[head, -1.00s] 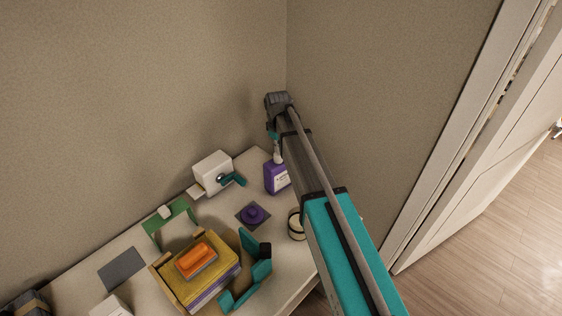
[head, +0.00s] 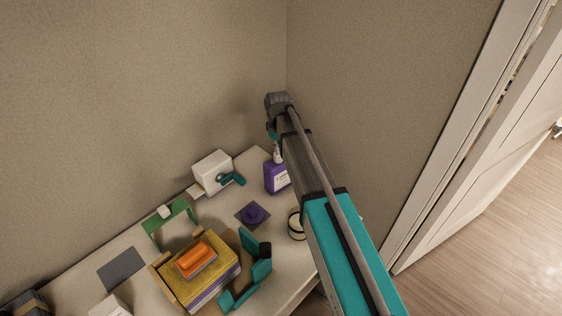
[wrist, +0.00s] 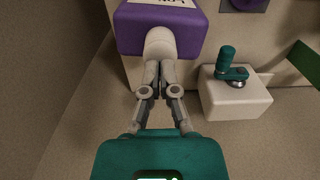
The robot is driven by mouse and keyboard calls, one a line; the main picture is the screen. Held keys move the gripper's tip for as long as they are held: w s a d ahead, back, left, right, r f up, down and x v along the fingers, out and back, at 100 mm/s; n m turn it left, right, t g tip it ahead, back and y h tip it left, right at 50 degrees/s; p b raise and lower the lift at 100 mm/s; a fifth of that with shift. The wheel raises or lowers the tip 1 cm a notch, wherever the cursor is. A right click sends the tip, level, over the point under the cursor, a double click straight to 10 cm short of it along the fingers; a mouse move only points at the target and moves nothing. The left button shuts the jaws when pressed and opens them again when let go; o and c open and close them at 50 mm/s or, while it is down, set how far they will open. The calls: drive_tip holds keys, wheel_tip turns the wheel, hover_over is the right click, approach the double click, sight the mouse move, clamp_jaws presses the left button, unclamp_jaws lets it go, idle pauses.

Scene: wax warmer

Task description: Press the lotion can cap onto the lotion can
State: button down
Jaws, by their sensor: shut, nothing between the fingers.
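The lotion can (head: 277,182) is a purple bottle with a white label, upright near the back right corner of the table. Its purple body also shows at the top of the wrist view (wrist: 185,28). A pale rounded cap (wrist: 160,42) sits at its top end, seen between the body and my fingers. My gripper (wrist: 160,70) is shut and empty, with its fingertips at or against the cap. Whether they touch it, and whether the cap is fully seated, I cannot tell. In the head view my gripper is above the can, partly hidden by my arm.
A white box with a teal handle (head: 212,171) stands left of the can. A purple round piece (head: 253,214) lies on a grey mat. A cream jar (head: 296,226), teal stand (head: 257,262), green frame (head: 169,213) and orange-topped stack (head: 197,259) are nearer. Walls are close behind and right.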

drive_tip(key=shift+f+b, duration=0.45)
drive_tip(key=shift+f, duration=0.05)
idle(0.4)
drive_tip(key=shift+r, duration=0.15)
idle(0.4)
drive_tip(key=shift+r+p, duration=2.45)
drive_tip(key=shift+p, duration=0.1)
drive_tip(key=shift+s+d+f, duration=0.1)
drive_tip(key=shift+s+f, duration=0.05)
drive_tip(key=s+d+f+m+b, duration=0.4)
drive_tip(key=s+d+f+b, duration=0.2)
drive_tip(key=s, duration=0.5)
drive_tip(key=s+d+f+m+b, duration=0.5)
drive_tip(key=s+d+f+b, duration=0.1)
drive_tip(key=s+d, duration=0.4)
drive_tip(key=shift+s+d, duration=0.25)
drive_tip(key=shift+s, duration=0.5)
